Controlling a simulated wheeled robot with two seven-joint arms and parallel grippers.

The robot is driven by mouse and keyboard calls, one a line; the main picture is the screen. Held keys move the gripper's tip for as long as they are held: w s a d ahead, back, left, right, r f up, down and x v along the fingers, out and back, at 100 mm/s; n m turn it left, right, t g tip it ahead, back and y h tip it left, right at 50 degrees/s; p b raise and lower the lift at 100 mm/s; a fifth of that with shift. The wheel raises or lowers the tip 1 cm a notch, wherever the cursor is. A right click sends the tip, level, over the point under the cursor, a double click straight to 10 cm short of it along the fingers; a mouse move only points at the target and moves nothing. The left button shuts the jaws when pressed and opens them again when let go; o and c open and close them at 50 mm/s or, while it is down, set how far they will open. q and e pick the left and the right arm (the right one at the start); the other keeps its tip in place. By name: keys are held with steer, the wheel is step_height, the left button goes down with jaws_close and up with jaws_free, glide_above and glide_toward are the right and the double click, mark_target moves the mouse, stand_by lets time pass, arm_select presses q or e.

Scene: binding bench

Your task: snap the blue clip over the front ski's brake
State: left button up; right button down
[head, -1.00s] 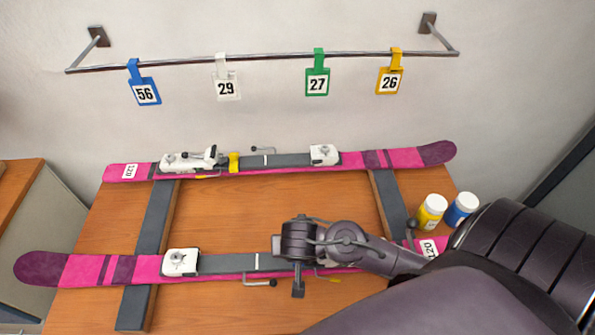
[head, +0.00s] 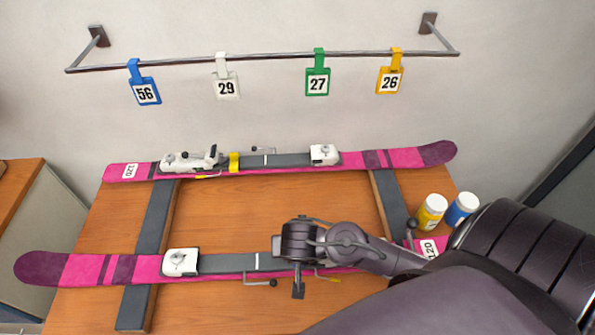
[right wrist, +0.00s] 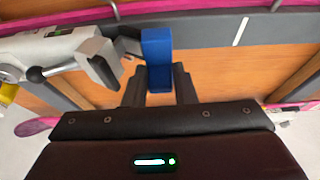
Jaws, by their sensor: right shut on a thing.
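The front ski (head: 85,269) is pink and purple, lying across the near side of the bench. It has a white toe piece (head: 180,262). My right arm hides its other binding piece in the head view. My right gripper (right wrist: 158,84) is over this ski, its fingers closed on the blue clip (right wrist: 157,47). The clip reaches over the dark middle of the ski (right wrist: 205,31) in the right wrist view. Beside it on the left is the white binding piece (right wrist: 50,52) with dark brake parts. I cannot tell whether the clip touches the brake. My left gripper is out of view.
The rear ski (head: 409,157) carries a yellow clip (head: 234,162). Dark supports (head: 150,235) hold both skis. Yellow (head: 431,212) and blue (head: 461,209) bottles stand at the right. Numbered tags hang from a rail (head: 270,58) on the wall. Bare bench lies between the skis.

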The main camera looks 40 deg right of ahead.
steer(key=shift+s+a, duration=0.1)
steer(key=shift+s, duration=0.05)
steer(key=shift+f+b, duration=0.9)
steer(key=shift+f, duration=0.15)
stand_by(0.4)
steer(key=c, duration=1.1)
jaws_free()
steer(key=shift+o, duration=2.4)
